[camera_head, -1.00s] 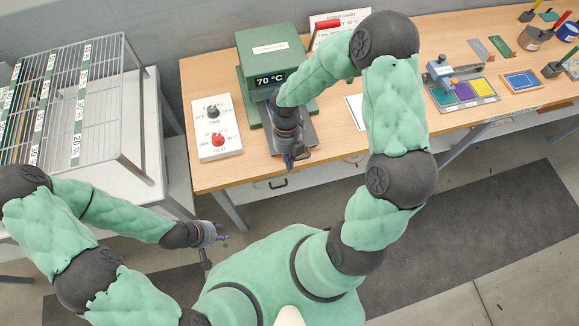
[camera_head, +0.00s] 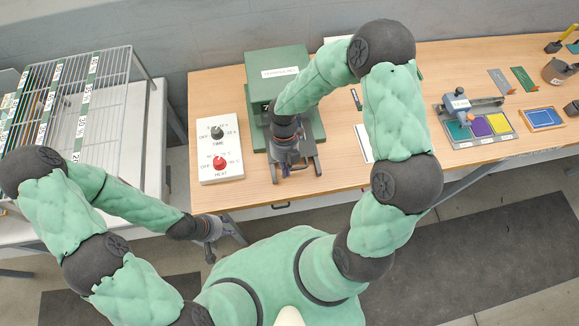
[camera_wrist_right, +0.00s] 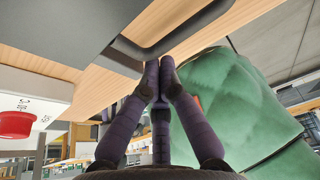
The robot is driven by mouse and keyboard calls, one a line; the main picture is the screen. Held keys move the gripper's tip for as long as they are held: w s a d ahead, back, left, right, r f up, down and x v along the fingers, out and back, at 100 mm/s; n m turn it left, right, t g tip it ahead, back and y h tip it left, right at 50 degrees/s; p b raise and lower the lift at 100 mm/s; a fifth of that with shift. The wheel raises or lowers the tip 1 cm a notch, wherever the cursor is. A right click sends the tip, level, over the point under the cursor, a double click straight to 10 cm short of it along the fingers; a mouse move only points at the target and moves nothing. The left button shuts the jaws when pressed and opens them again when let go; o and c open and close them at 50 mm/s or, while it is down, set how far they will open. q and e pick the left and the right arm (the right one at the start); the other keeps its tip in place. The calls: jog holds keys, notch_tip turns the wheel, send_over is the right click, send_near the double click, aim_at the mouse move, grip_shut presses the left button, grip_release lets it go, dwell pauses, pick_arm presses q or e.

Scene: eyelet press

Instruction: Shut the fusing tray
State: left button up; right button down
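The fusing press (camera_head: 272,73) is a green box at the back of the wooden bench. Its grey fusing tray (camera_head: 312,134) sticks out of the front towards me, partly hidden by my right arm. In the right wrist view the underside of the tray (camera_wrist_right: 70,25) and its dark handle bar (camera_wrist_right: 185,32) show at the top. My right gripper (camera_head: 287,170) is at the tray's front; its fingertips (camera_wrist_right: 159,62) are together just below the handle, with nothing seen between them. I cannot tell whether they touch it. My left gripper (camera_head: 228,240) is open and empty in front of the bench.
A white control box (camera_head: 219,140) with a black and a red knob stands left of the press. A wire rack (camera_head: 115,95) is at far left.

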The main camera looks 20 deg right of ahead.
jog(key=w, duration=0.3)
jog(key=shift+w+d, duration=0.1)
jog(key=shift+d, duration=0.2)
jog(key=shift+w+d, duration=0.2)
jog(key=shift+w, duration=0.15)
pick_arm(q)
jog(key=shift+w+r, duration=0.2)
pick_arm(e)
jog(key=shift+w, duration=0.2)
jog(key=shift+a, duration=0.15)
